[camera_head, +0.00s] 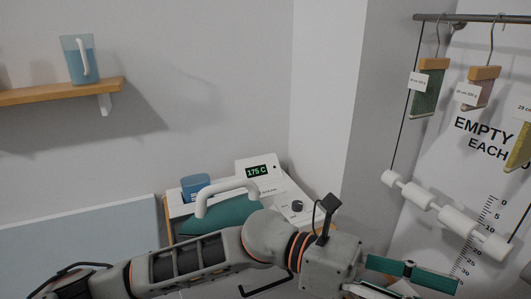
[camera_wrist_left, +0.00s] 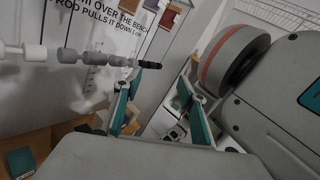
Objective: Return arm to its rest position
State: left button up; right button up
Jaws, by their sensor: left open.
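My left arm comes in from the left of the head view and reaches across the lower middle. Its left gripper (camera_head: 418,284) is at the lower right, low in front of the white measuring board, with teal fingers. In the left wrist view the two teal fingers of the gripper (camera_wrist_left: 158,84) stand apart with nothing between them. The gripper is open and holds nothing. My right gripper is in neither view.
A white device with a 175 C display (camera_head: 257,171), a white handle (camera_head: 228,191) and a blue container (camera_head: 196,187) stand behind my arm. A white roller bar (camera_head: 445,217) hangs near the gripper. A shelf (camera_head: 60,91) with a blue jug (camera_head: 80,60) is upper left.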

pick_arm(q)
jog(key=w+a+n+t+h, duration=0.35)
jog(key=w+n+t, duration=0.4)
jog(key=n, duration=0.35)
jog(key=w+a+n+t+h, duration=0.35)
jog(key=w+n+t, duration=0.4)
jog(key=n, duration=0.25)
jog(key=w+a+f+n+t+y, duration=0.3)
jog(key=a+f+n+t+y, duration=0.25)
jog(key=f+n, duration=0.3)
jog(key=w+a+f+n+t+y, duration=0.4)
jog(key=a+f+n+t, duration=0.25)
jog(key=n, duration=0.35)
jog(key=s+a+f+n+g+y, duration=0.15)
jog(key=a+f+n+y, duration=0.35)
jog(key=f, duration=0.5)
jog(key=s+a+f+n+g+y, duration=0.1)
jog(key=s+a+f+n+y, duration=0.2)
jog(key=a+f, duration=0.55)
jog(key=s+a+f+n+g+y, duration=0.3)
jog(key=s+a+f+n+g, duration=0.1)
jog(key=s+a+f, duration=0.6)
notch_tip(320, 180, down, 4)
jog(key=shift+s+r+n, duration=0.15)
jog(key=shift+s+n, duration=0.4)
jog(key=shift+s, duration=0.4)
jog(key=shift+d, duration=0.15)
